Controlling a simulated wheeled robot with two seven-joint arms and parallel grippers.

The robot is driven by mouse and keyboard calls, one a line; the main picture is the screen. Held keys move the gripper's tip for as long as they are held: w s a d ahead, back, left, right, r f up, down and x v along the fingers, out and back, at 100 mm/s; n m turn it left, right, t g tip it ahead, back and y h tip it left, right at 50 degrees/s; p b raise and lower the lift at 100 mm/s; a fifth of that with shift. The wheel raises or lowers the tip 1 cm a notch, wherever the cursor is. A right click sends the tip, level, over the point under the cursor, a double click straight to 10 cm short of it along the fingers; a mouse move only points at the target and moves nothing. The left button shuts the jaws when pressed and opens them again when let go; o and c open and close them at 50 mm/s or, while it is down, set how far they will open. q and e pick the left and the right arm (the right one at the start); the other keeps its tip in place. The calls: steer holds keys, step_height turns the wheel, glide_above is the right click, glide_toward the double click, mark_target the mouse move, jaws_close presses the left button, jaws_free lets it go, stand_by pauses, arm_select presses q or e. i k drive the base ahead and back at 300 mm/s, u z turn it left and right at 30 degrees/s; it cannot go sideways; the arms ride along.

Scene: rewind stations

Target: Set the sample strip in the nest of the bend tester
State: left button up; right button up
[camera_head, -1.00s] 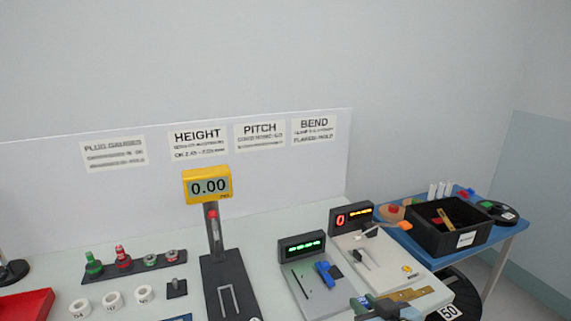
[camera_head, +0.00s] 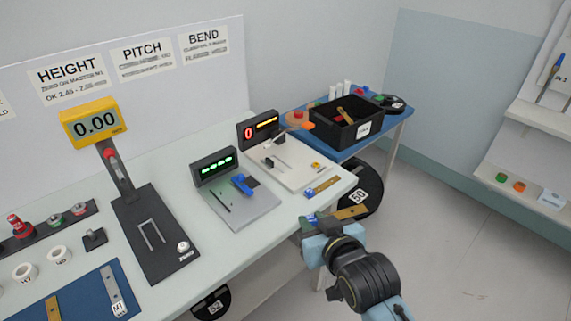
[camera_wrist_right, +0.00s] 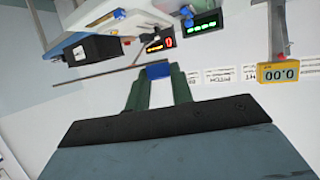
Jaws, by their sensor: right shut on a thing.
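The bend tester (camera_head: 296,176) is a pale plate with a dark display (camera_head: 258,130) showing a red 0 and an orange bar. My right gripper (camera_head: 314,222) is shut on the blue end of a brass sample strip (camera_head: 351,212), in front of the bench's right corner. In the right wrist view the blue end (camera_wrist_right: 158,70) sits between the fingertips and the strip (camera_wrist_right: 110,73) shows edge-on, pointing left. My left gripper is out of view.
A second brass strip (camera_head: 324,185) with a blue end lies near the bench's front right edge. The pitch station (camera_head: 245,208) stands left of the bend tester, the height gauge (camera_head: 150,240) further left. A black bin (camera_head: 346,135) stands on the blue side table (camera_head: 385,136).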

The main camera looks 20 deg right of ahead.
mark_target(284, 170)
steer(key=z, duration=2.15)
steer(key=i, duration=3.15)
steer(key=u, duration=4.6)
steer(key=i, duration=0.5)
